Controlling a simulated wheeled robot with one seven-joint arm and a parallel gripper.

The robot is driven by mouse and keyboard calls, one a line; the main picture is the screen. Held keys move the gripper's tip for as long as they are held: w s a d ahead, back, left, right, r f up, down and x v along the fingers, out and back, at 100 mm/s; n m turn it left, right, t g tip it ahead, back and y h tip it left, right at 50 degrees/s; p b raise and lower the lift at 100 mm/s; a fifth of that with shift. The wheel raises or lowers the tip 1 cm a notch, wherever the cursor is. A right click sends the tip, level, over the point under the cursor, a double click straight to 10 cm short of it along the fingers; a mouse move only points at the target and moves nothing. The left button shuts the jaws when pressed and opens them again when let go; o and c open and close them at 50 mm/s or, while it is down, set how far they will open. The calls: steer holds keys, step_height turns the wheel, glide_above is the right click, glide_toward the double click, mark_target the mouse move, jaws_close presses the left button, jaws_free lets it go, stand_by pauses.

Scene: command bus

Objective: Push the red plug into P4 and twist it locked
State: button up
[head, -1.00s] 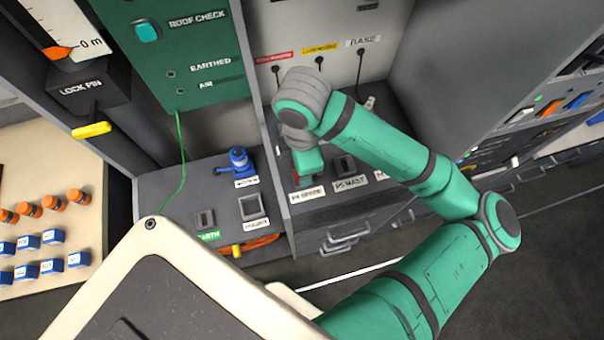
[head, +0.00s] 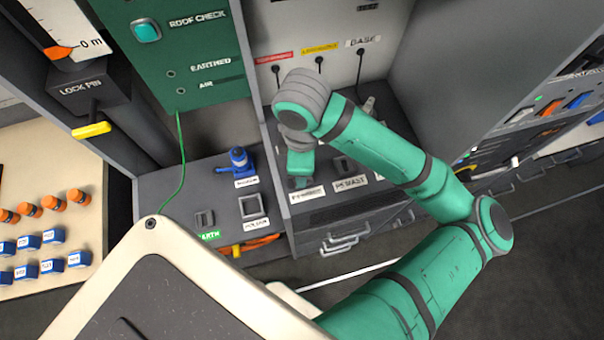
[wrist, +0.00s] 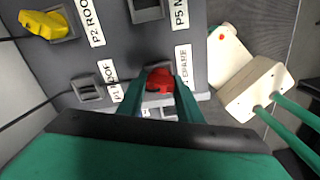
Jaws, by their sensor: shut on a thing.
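The red plug (wrist: 158,80) is between the two green fingers of my gripper (wrist: 159,88) in the wrist view, and the gripper is shut on it. The plug is at the dark socket beside the SPARE label (wrist: 186,68); how deep it sits and its exact turn cannot be told. In the head view my gripper (head: 300,180) points down at the same socket, just behind the P4 SPARE label (head: 308,194). My own wrist and fingers hide the plug and socket there.
The P5 MAST socket (wrist: 146,8) is beside it. The P1 ROOF socket (wrist: 90,92) is empty; a yellow plug (wrist: 46,25) sits at P2 ROOF. A blue plug (head: 238,160) stands on the left panel. A cream block (wrist: 255,90) is at right in the wrist view.

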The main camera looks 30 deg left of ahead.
stand_by(0.3)
steer(key=shift+m, duration=2.2)
steer(key=shift+m, duration=1)
steer(key=o, duration=1.1)
step_height(320, 180, up, 11)
steer(key=shift+f, duration=0.1)
